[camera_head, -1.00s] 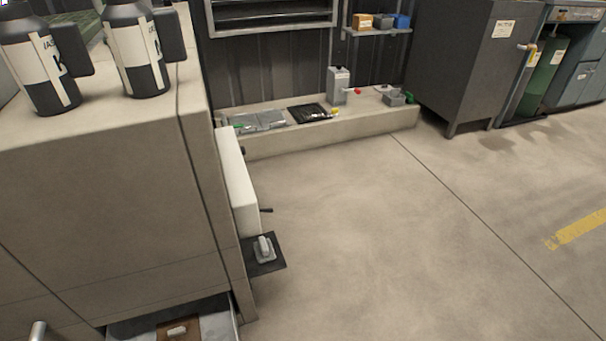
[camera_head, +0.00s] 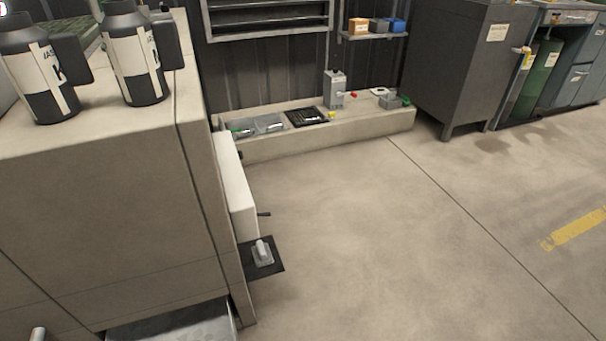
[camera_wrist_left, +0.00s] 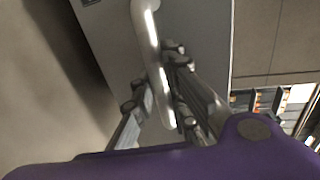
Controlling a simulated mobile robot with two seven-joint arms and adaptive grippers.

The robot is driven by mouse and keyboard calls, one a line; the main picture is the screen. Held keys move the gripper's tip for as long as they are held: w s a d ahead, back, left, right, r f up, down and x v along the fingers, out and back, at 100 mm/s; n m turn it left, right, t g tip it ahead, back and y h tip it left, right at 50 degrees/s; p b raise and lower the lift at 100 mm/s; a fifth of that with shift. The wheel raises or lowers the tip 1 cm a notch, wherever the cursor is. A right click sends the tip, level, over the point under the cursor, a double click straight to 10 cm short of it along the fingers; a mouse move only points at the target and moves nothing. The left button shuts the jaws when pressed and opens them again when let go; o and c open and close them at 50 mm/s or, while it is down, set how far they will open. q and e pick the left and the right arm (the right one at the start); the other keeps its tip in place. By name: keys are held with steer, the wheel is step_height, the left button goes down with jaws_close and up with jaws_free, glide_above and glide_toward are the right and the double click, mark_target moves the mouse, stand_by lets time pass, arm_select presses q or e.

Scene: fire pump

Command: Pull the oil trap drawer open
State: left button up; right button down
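In the left wrist view, a shiny bar handle (camera_wrist_left: 152,55) stands on a flat grey panel (camera_wrist_left: 205,25). My left gripper (camera_wrist_left: 160,75) has one finger on each side of this handle, and both look pressed against it. The far end of the handle is near the panel; its near end lies between the fingers. In the head view, a grey metal tray-like surface (camera_head: 175,326), likely the top of the drawer, shows under the beige cabinet at the bottom edge. Its front and handle are out of that view. Neither gripper shows in the head view.
The beige cabinet (camera_head: 100,220) carries two dark bottles (camera_head: 137,60). A dark plate with a grey latch (camera_head: 262,253) juts from its right side. A metal rod end (camera_head: 38,334) shows at bottom left. The floor (camera_head: 370,240) to the right is clear.

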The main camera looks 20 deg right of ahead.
arm_select(q)
steer(key=o, duration=0.4)
steer(key=shift+s, duration=0.25)
steer(key=v, duration=1.1)
steer(key=shift+s, duration=0.2)
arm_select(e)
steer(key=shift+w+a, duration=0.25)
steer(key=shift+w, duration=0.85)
arm_select(q)
steer(key=shift+r, duration=0.1)
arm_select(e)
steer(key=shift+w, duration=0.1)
